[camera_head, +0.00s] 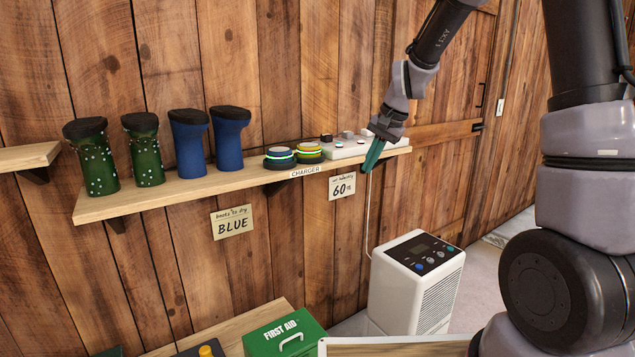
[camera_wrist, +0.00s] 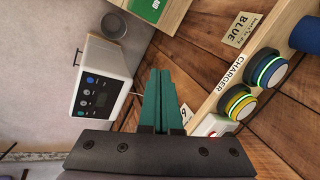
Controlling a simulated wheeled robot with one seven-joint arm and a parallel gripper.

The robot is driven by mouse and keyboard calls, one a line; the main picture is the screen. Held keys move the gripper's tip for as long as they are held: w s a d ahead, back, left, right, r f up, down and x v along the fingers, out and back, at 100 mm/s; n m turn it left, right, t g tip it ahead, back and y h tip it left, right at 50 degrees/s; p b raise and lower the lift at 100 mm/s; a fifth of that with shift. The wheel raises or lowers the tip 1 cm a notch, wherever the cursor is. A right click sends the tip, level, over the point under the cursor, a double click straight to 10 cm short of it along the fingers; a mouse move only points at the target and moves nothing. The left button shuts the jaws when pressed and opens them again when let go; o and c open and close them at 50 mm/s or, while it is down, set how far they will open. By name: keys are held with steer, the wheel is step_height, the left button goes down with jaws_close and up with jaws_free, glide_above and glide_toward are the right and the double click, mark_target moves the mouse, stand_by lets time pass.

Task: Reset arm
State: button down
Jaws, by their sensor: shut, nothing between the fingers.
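My gripper (camera_head: 372,158) hangs in front of the right part of the wall shelf (camera_head: 190,190), fingers pointing down. Its green fingers also show in the wrist view (camera_wrist: 160,98), closed together with nothing between them. In the head view it overlaps the shelf's front edge near the white power strip (camera_head: 345,150); I cannot tell how close they are. My arm comes down from the upper right, bent at the elbow.
Green boots (camera_head: 145,150), blue boots (camera_head: 188,143), and blue (camera_head: 279,157) and yellow (camera_head: 309,152) round devices with green-lit rings stand on the shelf. Below are a white dehumidifier (camera_head: 415,280) and a green first aid box (camera_head: 285,335). Air in front of the shelf looks free.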

steer(key=s+d+r+n+t, duration=0.1)
steer(key=s+d+r, duration=0.2)
steer(key=s+r, duration=0.25)
steer(key=s+d+r+t, duration=0.1)
steer(key=s+d+r, duration=0.2)
steer(key=s+r, duration=0.25)
steer(key=s+d+r+t, duration=0.1)
steer(key=s+d+r, duration=0.1)
steer(key=s, duration=0.5)
steer(key=s+d+r+n+t+h, duration=0.1)
steer(key=s+d+r, duration=0.1)
steer(key=s, duration=0.5)
steer(key=shift+d+r+h, duration=0.15)
steer(key=shift+d+h, duration=0.15)
steer(key=shift+d, duration=0.3)
